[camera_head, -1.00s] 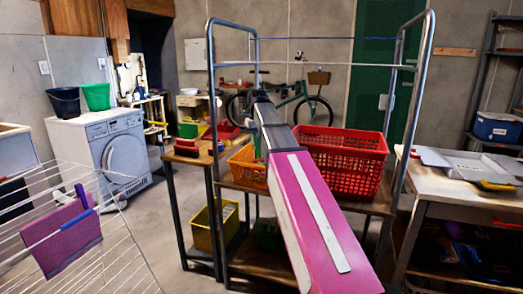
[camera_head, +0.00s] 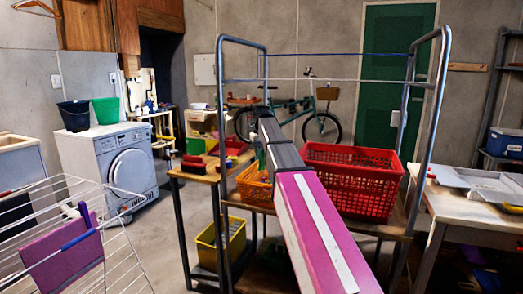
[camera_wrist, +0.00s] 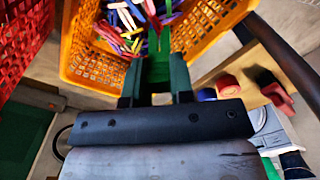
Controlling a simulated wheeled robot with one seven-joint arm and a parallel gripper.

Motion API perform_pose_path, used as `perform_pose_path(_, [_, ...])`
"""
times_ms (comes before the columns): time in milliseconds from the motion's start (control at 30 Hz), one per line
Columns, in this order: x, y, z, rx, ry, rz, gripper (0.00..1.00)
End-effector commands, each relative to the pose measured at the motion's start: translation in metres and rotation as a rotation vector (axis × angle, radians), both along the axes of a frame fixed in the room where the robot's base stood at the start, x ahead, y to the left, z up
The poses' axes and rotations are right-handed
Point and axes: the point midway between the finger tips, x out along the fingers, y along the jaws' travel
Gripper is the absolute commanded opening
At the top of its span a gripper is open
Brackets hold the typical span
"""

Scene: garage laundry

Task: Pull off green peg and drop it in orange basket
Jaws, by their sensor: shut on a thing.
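The orange basket (camera_head: 249,190) stands on the cart's wooden shelf, left of the red basket; my arm partly hides it. In the wrist view, the orange basket (camera_wrist: 85,62) holds several loose pegs in pink, blue, white and red. My gripper (camera_wrist: 157,80) is over the basket's near side, pointing into it. It is shut on the green peg (camera_wrist: 159,48), which sticks out beyond the fingertips above the loose pegs. Whether the peg touches them I cannot tell. In the head view my gripper (camera_head: 261,158) is small beside the basket, and the peg cannot be made out.
A red basket (camera_head: 350,182) stands right of the orange one. Cart uprights (camera_head: 228,130) rise on both sides, with a blue line (camera_head: 340,54) strung across the top. A wooden side table (camera_head: 200,175) and drying rack (camera_head: 75,235) are left; a workbench (camera_head: 480,195) is right.

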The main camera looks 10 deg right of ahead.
Motion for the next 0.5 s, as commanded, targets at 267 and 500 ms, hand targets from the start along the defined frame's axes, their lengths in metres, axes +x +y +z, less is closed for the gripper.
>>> perform_pose_path(267, [-0.001,0.0,-0.025,0.0,0.001,0.0,0.0])
perform_pose_path(500, [-0.001,0.0,-0.045,0.0,0.0,0.0,0.0])
